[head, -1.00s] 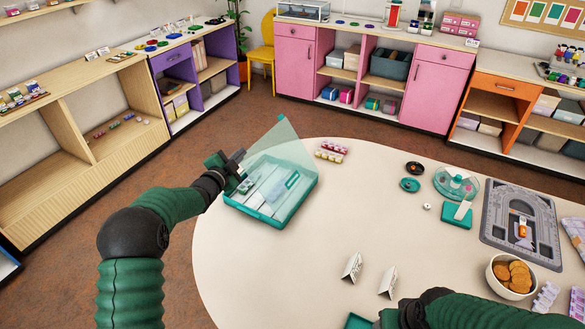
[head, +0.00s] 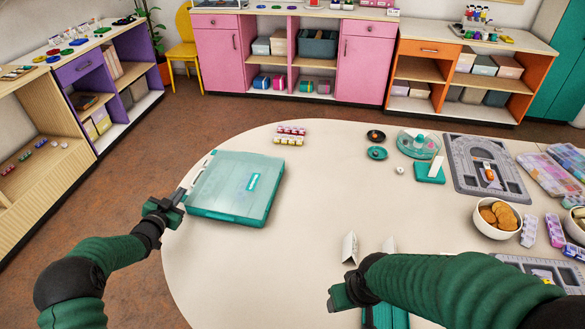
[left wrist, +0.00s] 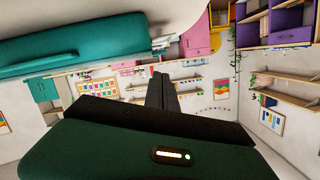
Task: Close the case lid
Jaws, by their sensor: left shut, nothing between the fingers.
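The teal case (head: 232,190) sits at the left end of the pale table. Its translucent lid (head: 240,175) lies flat over the base, with a small label on top; whether a latch is fastened cannot be seen. My left gripper (head: 182,193) is shut and empty beside the case's left edge; whether it touches the case is unclear. The left wrist view shows the shut fingers (left wrist: 162,90) and the teal case side (left wrist: 50,48) at upper left. My right gripper (head: 337,298) is over the table's front; its fingers are too unclear to read.
White folded cards (head: 349,247) stand near my right arm. The table's middle is clear.

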